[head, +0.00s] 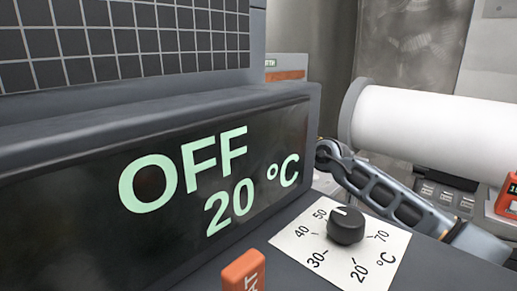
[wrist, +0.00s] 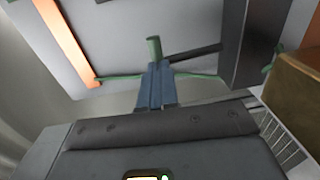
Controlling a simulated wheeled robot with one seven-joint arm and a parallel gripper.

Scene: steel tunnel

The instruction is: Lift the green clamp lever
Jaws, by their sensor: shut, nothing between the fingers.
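In the wrist view, a short green upright cylinder (wrist: 153,48) shows just beyond my fingertips. Thin green bars (wrist: 196,75) run out to both sides behind the fingers; I cannot tell whether these and the cylinder are all one clamp lever. My gripper (wrist: 155,66) is shut and empty, its blue-grey fingers together. Its tips lie very close to the green cylinder in the picture; I cannot tell whether they touch. The fingers hide the middle of the green bars. No green lever shows in the head view.
In the wrist view, an orange strip (wrist: 66,40) is at left, a dark block (wrist: 248,45) and a brown box (wrist: 297,85) at right. In the head view, a display (head: 160,170) reads OFF 20 °C beside a black knob (head: 346,226), an orange switch (head: 243,272) and a white roll (head: 420,122).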

